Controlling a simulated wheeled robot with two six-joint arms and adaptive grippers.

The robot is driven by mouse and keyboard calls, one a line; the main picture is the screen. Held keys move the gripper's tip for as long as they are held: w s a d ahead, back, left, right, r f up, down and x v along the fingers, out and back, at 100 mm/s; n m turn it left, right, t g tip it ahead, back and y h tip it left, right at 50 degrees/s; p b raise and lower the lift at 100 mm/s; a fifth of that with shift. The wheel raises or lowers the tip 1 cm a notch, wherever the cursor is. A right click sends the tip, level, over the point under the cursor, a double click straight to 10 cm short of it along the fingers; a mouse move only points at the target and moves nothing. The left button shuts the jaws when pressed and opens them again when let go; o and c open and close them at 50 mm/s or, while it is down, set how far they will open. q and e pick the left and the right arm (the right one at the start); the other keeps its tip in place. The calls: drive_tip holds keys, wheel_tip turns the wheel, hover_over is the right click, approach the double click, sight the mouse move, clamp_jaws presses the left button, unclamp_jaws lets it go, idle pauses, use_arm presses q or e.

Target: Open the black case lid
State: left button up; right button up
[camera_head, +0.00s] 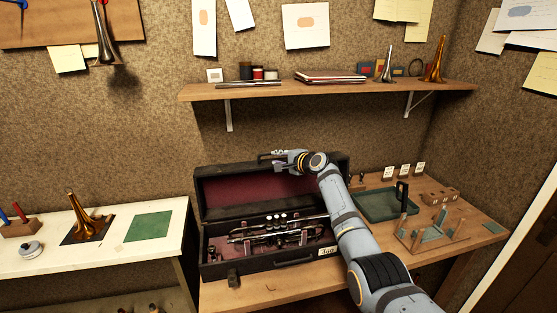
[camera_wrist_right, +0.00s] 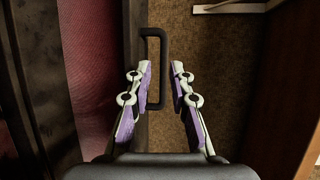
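The black case (camera_head: 262,262) sits on the wooden bench with its lid (camera_head: 222,188) standing raised at the back, the dark red lining facing out. A brass instrument with valves (camera_head: 285,231) lies in the case base. My right gripper (camera_head: 272,157) is at the lid's top edge. In the right wrist view, the gripper (camera_wrist_right: 161,72) has its fingers apart, with the bar of a black handle (camera_wrist_right: 163,70) between them. The red lid lining (camera_wrist_right: 95,60) shows to the left. Whether a finger touches the handle is unclear. My left gripper is not in view.
A shelf (camera_head: 330,88) with small items and horns runs above the lid. Right of the case are a green tray (camera_head: 385,206) and a wooden rack (camera_head: 432,240). A white table (camera_head: 110,256) with a horn and green mat stands at left.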

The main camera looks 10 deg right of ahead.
drive_tip(key=v, duration=1.2)
drive_tip(key=shift+c, duration=0.2)
